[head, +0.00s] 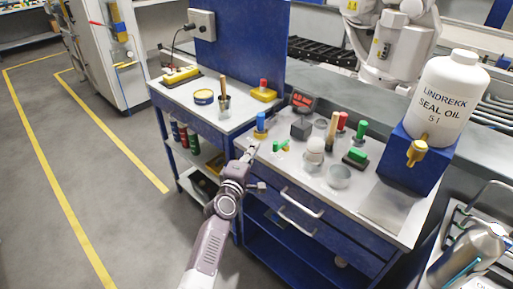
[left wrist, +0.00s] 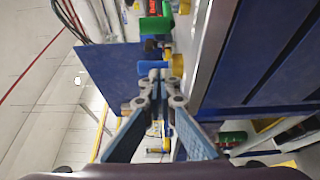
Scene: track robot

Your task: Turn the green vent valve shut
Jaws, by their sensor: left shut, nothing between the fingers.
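A small green handle with a yellow part (head: 281,146), which looks like the vent valve, sits on the grey bench top near its front left edge. My left gripper (head: 249,154) is at the front edge of the bench, left of this handle and apart from it. In the left wrist view the left gripper (left wrist: 153,98) is shut and empty. A green part (left wrist: 155,25) shows beyond the fingers there, but I cannot tell which green thing it is. My right gripper is not in view.
A blue-topped yellow fitting (head: 261,125) stands just behind the gripper. A white ball-topped item (head: 315,150), a metal bowl (head: 339,176) and green-topped pieces (head: 355,157) stand to the right. A seal oil bottle (head: 450,97) sits on a blue stand (head: 412,165). Drawer handles (head: 301,203) jut out below.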

